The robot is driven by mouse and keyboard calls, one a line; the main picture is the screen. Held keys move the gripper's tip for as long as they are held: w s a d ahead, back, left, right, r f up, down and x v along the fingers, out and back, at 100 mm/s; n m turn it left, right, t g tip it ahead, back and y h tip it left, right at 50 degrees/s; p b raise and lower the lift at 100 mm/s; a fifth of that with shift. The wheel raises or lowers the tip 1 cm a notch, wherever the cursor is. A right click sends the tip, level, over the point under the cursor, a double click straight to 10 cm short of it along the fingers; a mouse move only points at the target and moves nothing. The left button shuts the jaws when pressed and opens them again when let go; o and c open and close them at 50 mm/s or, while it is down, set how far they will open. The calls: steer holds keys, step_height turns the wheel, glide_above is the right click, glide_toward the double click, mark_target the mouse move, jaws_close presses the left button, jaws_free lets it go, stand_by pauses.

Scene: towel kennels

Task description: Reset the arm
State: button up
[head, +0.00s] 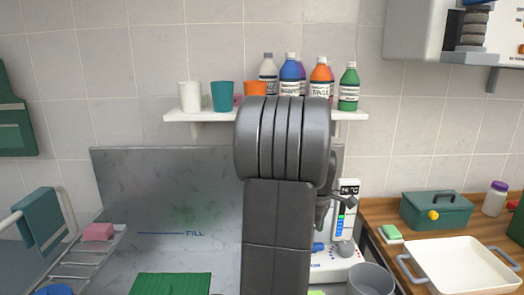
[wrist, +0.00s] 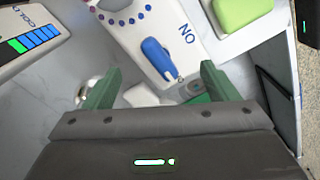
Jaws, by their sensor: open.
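My gripper (wrist: 160,70) shows in the wrist view with its two green fingers spread apart and nothing held between them. It is above a white panel (wrist: 130,38) with blue dots, the letters "NO" and a blue lever (wrist: 157,58). The lever appears between the fingertips in the picture; I cannot tell that either finger touches it. In the head view my dark grey arm stands raised in the middle and hides most of the gripper. The white panel's unit (head: 340,264) shows to the arm's right, with an upright display (head: 346,215).
A wall shelf (head: 185,115) behind my arm holds cups and several bottles. On the right, a wooden counter (head: 380,215) bears a green toolbox (head: 437,211) and a white tray (head: 462,262). A grey bucket (head: 371,279) stands near the unit. A rack (head: 75,266) with a pink block is left.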

step_height(320, 180, up, 8)
steer(key=shift+r, duration=0.1)
stand_by(0.5)
